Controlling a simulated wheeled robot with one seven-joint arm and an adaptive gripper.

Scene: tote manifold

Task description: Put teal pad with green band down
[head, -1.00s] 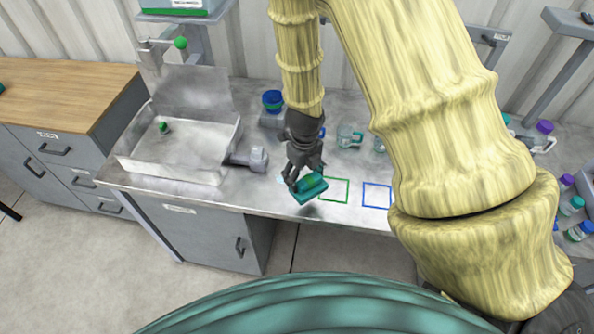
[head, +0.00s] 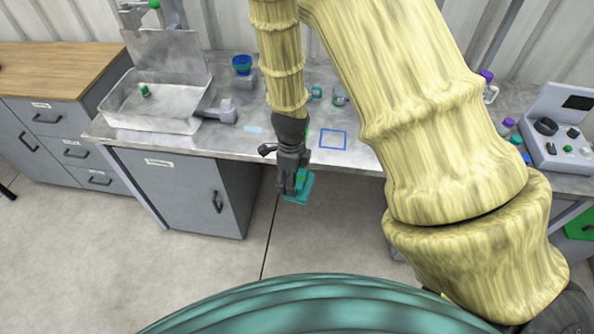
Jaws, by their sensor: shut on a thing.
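The teal pad (head: 298,188) is held in my gripper (head: 293,180), in front of the bench's front edge and over the floor in the picture. The pad is tilted. Its green band is mostly hidden by the fingers. On the bench top (head: 260,142), a blue square outline (head: 333,139) lies right of my gripper. A green outline (head: 309,137) is mostly hidden behind my wrist. A pale blue patch (head: 253,129) lies to the left of them.
A metal sink tray (head: 150,122) with a small green object (head: 145,90) stands at the left. A blue cup (head: 242,65) and clear cups (head: 338,95) stand farther back. A control box (head: 560,130) is at the right.

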